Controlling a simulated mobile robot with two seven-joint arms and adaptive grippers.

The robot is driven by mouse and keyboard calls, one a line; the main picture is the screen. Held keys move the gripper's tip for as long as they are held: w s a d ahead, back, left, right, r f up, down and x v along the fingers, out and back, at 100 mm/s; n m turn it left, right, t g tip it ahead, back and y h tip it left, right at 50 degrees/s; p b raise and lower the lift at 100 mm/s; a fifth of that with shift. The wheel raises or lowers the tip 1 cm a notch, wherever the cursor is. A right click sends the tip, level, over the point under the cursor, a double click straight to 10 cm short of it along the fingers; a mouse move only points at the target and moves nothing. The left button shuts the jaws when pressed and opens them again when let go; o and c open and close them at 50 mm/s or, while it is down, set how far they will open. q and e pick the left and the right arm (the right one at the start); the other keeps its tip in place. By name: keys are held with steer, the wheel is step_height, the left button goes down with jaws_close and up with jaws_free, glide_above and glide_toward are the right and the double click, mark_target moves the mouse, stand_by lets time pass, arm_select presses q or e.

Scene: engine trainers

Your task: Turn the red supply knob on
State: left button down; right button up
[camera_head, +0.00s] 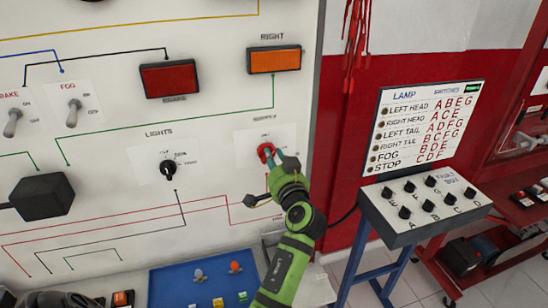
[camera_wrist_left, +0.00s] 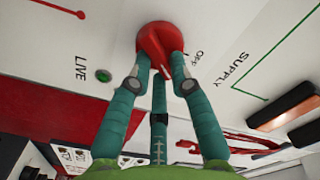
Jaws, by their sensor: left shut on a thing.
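The red supply knob (camera_head: 265,152) is on the white panel, right of the middle in the head view. It also shows at the top of the left wrist view (camera_wrist_left: 162,38), with the OFF and SUPPLY lettering to its right. My left gripper (camera_head: 272,158) is shut on the knob, its teal fingers on either side of the knob's lower part. The fingers hide some of the knob, and I cannot tell its exact setting. A small green lamp (camera_wrist_left: 103,76) sits by the word LIVE. My right gripper is not in view.
The black lights knob (camera_head: 168,168) and the fog switch (camera_head: 74,113) are left of my gripper. A black box (camera_head: 42,196) juts from the panel. A blue tray (camera_head: 170,286) lies below, and a fault box (camera_head: 410,230) stands to the right.

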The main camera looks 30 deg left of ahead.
arm_select(q)
steer(key=m+p, duration=0.1)
steer(key=m, duration=0.2)
steer(key=m+p, duration=0.1)
steer(key=m, duration=0.2)
steer(key=m+p, duration=0.1)
steer(key=m, duration=0.3)
steer(key=shift+a+f+p, duration=0.1)
steer(key=shift+f+p, duration=0.2)
steer(key=shift+p, duration=0.05)
stand_by(0.3)
steer(key=c, duration=1.1)
jaws_free()
steer(key=shift+a+f, duration=0.1)
steer(key=v, duration=0.7)
steer(key=shift+s+d, duration=0.1)
steer(key=shift+d, duration=0.1)
